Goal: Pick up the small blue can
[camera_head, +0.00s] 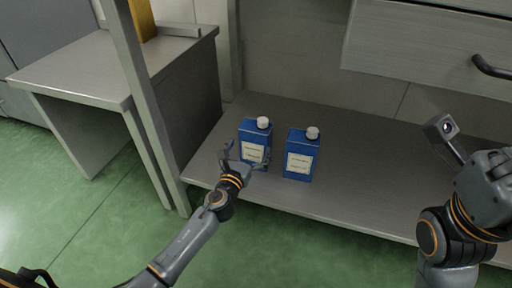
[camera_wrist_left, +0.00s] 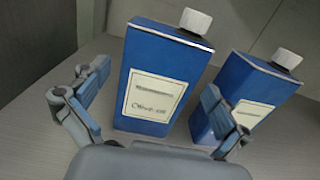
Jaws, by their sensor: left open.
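Two small blue cans with white caps and pale labels stand upright on the grey shelf (camera_head: 350,190). The left can (camera_head: 254,133) is partly hidden by my left gripper (camera_head: 245,160). The right can (camera_head: 302,150) stands a little apart from it. In the left wrist view my left gripper (camera_wrist_left: 150,105) is open, with its fingers to either side of the left can (camera_wrist_left: 165,70). The right can (camera_wrist_left: 262,80) is partly behind the right finger. My right gripper (camera_head: 448,130) is at the right, away from the cans; its fingers are not clear.
A grey upright post (camera_head: 145,100) stands left of the shelf, beside a grey table (camera_head: 95,68). A drawer with a dark handle (camera_head: 490,68) overhangs the shelf at the upper right. The shelf right of the cans is clear.

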